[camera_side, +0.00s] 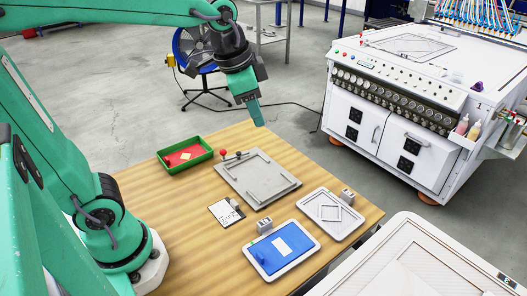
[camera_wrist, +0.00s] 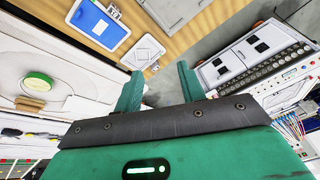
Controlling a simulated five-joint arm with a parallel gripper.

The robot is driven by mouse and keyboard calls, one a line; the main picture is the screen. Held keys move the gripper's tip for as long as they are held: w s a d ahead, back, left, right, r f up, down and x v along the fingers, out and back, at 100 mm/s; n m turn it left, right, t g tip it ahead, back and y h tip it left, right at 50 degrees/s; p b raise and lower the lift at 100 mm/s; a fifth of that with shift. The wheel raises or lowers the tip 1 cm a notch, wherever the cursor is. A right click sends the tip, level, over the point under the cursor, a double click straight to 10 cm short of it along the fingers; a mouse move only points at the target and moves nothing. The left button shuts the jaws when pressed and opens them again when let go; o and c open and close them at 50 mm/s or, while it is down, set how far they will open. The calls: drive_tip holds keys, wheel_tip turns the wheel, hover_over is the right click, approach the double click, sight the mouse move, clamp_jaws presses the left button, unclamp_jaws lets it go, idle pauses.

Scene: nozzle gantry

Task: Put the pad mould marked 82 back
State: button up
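My gripper (camera_side: 257,118) hangs in the air above the back right of the wooden table, apart from everything. In the wrist view its two green fingers (camera_wrist: 158,68) stand apart with nothing between them. A blue mould (camera_side: 278,248) with a white label and a blue knob lies in a white-rimmed tray (camera_side: 309,256) at the table's front; it also shows in the wrist view (camera_wrist: 95,20). A second white tray (camera_side: 351,231) to its right holds only a diamond outline. A small tag block stands at each tray's back edge. I cannot read any number 82.
A grey plate (camera_side: 232,178) with raised rails lies at mid-table, with small knobs at its back. A green bin (camera_side: 163,164) with red contents sits at the back left. A white card (camera_side: 226,212) lies near the plate. A white machine (camera_side: 420,110) stands beyond the table.

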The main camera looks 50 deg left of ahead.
drive_tip(key=s+a+f+n+t, duration=0.1)
drive_tip(key=s+a+f+n, duration=0.2)
drive_tip(key=s, duration=0.8)
drive_tip(key=shift+f+n+t, duration=0.2)
drive_tip(key=shift+n+t, duration=0.2)
drive_tip(key=shift+n, duration=1)
